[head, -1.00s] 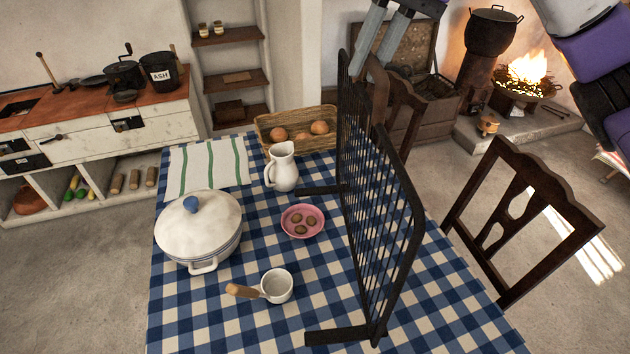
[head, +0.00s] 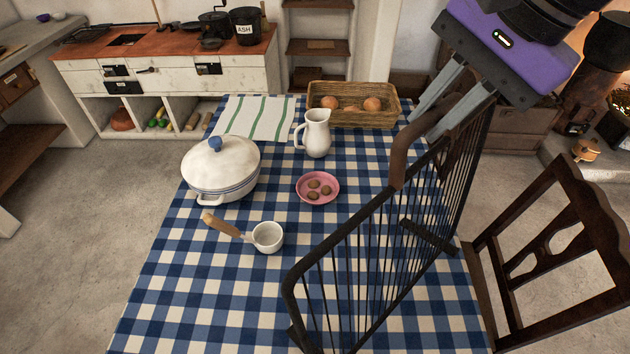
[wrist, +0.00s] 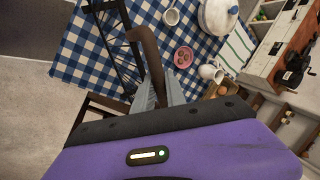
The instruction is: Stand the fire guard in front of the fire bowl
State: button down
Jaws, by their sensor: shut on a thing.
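The fire guard (head: 365,250) is a black barred panel with a brown handle on its top rail, over the right side of the checked table in the head view. My gripper (head: 425,115) is shut on its handle. In the wrist view the handle (wrist: 148,55) runs between my fingers (wrist: 160,95), with the dark bars (wrist: 112,40) beyond. One foot (head: 430,238) shows over the cloth; I cannot tell whether it touches. The fire bowl (head: 616,128) is only partly in view at the right edge, beyond the table, with a little flame above it.
The table (head: 200,310) bears a white lidded pot (head: 222,175), a ladle-like cup (head: 267,237), a pink plate (head: 318,198), a white jug (head: 316,135) and a bread basket (head: 385,105). A wooden chair (head: 520,260) stands close on the right. Open floor lies left.

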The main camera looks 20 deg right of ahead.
jog(key=w+a+f+p, duration=0.2)
jog(key=w+a, duration=0.2)
jog(key=w, duration=0.4)
jog(key=w+a+f+p, duration=0.1)
jog(key=w+a+p, duration=0.1)
jog(key=w+a, duration=0.2)
jog(key=shift+w+a+f, duration=0.25)
jog(key=shift+w+f, duration=0.1)
jog(key=shift+w, duration=1.5)
jog(key=c, duration=1.4)
grip_release()
jog(key=shift+f, duration=0.1)
jog(key=shift+o, duration=0.2)
jog(key=shift+r, duration=0.25)
jog(key=shift+o, duration=0.4)
jog(key=b+v, duration=0.1)
jog(key=v, duration=1.1)
jog(key=shift+b, duration=0.4)
